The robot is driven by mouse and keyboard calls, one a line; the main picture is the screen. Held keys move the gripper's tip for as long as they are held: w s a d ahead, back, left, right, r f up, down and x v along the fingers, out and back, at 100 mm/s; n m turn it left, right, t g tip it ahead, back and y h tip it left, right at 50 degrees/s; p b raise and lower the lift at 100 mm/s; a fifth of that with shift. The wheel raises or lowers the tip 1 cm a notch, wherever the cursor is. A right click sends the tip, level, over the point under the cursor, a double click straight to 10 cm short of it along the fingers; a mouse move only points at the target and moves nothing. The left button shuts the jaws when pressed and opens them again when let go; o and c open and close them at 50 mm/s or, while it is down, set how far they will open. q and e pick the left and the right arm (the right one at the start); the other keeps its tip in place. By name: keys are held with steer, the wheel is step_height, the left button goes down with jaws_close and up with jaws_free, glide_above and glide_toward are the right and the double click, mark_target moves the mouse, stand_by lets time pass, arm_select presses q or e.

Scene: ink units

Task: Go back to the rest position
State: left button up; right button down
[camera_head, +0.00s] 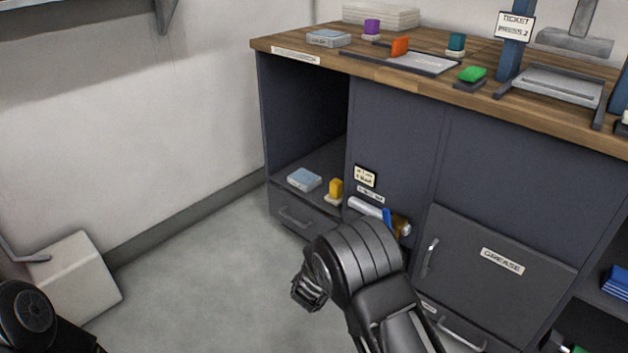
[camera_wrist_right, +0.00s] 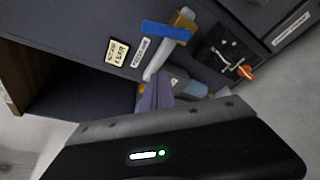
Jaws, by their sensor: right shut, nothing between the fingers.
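My right arm comes in from the bottom of the head view, and its gripper (camera_head: 309,290) hangs over the floor in front of the dark cabinet, apart from it. The gripper is shut and empty. In the right wrist view its dark housing fills the bottom, with narrow grey fingers (camera_wrist_right: 156,98) above it. My left gripper is not in view; a dark round part of mine shows at the bottom left of the head view.
The cabinet (camera_head: 395,125) has a wooden worktop (camera_head: 300,47) with colored ink units. Its open bay holds a pale blue box (camera_head: 304,180) and a yellow unit (camera_head: 335,187). A white-and-blue tool (camera_head: 372,209) projects from its front. A white bin (camera_head: 75,277) stands left; floor between is clear.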

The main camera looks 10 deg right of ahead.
steer(key=shift+f, duration=0.1)
